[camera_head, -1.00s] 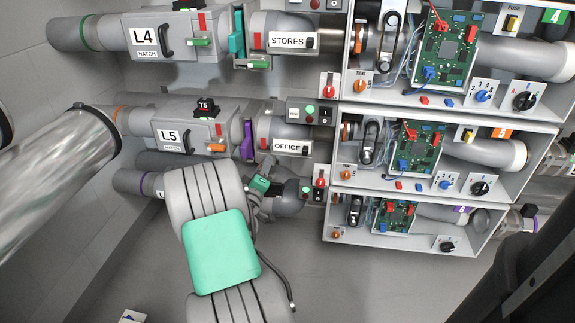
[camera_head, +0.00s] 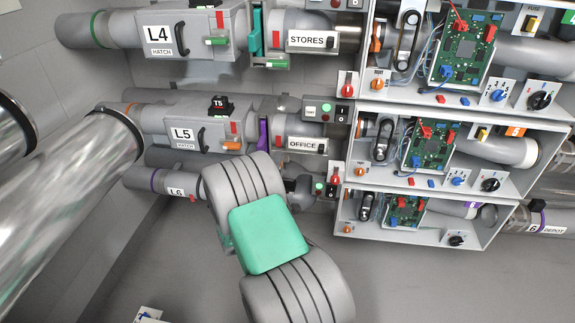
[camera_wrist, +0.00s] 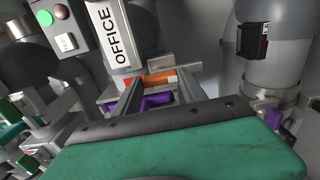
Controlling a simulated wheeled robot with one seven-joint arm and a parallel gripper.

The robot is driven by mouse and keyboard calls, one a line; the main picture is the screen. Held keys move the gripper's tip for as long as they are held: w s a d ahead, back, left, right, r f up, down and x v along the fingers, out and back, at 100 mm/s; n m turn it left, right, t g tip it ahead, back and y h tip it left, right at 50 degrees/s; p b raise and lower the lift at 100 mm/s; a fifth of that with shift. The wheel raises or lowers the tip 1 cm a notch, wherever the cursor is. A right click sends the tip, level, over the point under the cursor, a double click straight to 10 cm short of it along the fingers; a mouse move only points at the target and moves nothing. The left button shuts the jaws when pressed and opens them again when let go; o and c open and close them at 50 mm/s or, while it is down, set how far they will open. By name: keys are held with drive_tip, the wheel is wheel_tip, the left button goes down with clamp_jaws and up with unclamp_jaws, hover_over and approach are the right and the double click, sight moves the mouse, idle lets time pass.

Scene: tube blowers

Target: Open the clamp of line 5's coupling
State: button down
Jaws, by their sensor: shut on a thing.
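In the wrist view my gripper's two fingers (camera_wrist: 160,82) reach in below the OFFICE label (camera_wrist: 113,34). They are shut on an orange bar, seemingly the clamp handle (camera_wrist: 160,77). Purple parts (camera_wrist: 155,101) show between the fingers.
Line 4 (camera_head: 158,35) lies above and line 6 (camera_head: 178,191) below. A button panel (camera_head: 322,110) sits by the OFFICE section. Open boxes with circuit boards (camera_head: 427,145) stand at right. Large shiny pipes (camera_head: 70,215) fill the left. Floor at lower right is free.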

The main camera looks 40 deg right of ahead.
drive_tip(key=shift+f, duration=0.1)
drive_tip(key=c, duration=0.6)
unclamp_jaws()
drive_tip(key=shift+c, duration=0.2)
drive_tip(key=v, duration=0.8)
